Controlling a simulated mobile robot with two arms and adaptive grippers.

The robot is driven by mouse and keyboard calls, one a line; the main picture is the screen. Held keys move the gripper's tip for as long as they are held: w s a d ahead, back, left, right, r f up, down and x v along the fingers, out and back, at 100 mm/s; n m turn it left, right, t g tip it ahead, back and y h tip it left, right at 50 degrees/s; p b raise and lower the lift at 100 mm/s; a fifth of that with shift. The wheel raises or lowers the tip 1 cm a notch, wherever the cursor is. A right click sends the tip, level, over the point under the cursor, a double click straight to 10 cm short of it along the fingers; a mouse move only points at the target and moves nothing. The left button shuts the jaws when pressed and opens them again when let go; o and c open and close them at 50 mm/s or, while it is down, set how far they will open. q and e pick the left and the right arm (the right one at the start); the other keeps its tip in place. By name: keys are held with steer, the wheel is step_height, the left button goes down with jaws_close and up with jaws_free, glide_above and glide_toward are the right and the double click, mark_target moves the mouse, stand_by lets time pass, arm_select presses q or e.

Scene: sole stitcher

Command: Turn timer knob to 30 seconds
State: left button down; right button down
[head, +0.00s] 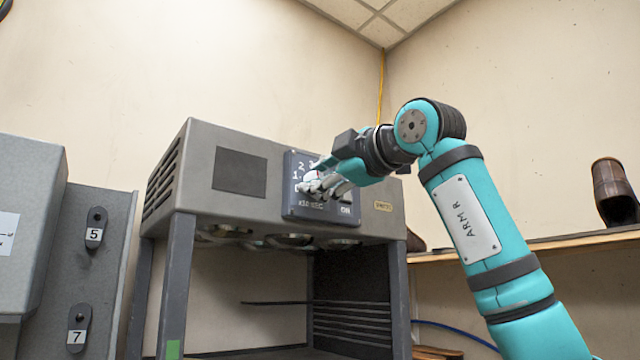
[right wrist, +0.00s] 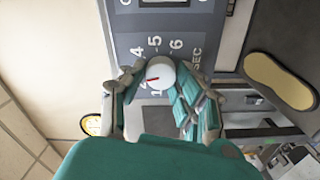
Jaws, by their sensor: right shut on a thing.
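The timer panel (head: 296,166) is a dark grey plate with white digits, "x10 SEC" and "ON", on the front of a grey machine. The timer knob (right wrist: 161,72) is round and white with a short red pointer line. In the right wrist view, the line points left and slightly down; I cannot tell which digit it marks. My right gripper (head: 314,184) is shut on the knob, with fingers on both sides of it in the right wrist view (right wrist: 160,84). In the head view the fingers hide most of the knob and some digits. My left gripper is not in view.
The grey machine (head: 165,240) stands on posts with an open bay below. A grey cabinet (head: 30,215) and a panel with levers marked 5 (head: 95,228) and 7 (head: 77,325) are at left. A brown boot (head: 613,190) stands on a wooden shelf (head: 560,244) at right.

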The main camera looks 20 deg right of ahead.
steer(key=shift+f+m+b, duration=0.1)
steer(key=shift+m+b, duration=0.2)
steer(key=shift+m, duration=0.9)
steer(key=c, duration=1)
jaws_free()
steer(key=shift+o, duration=0.2)
steer(key=v, duration=1.2)
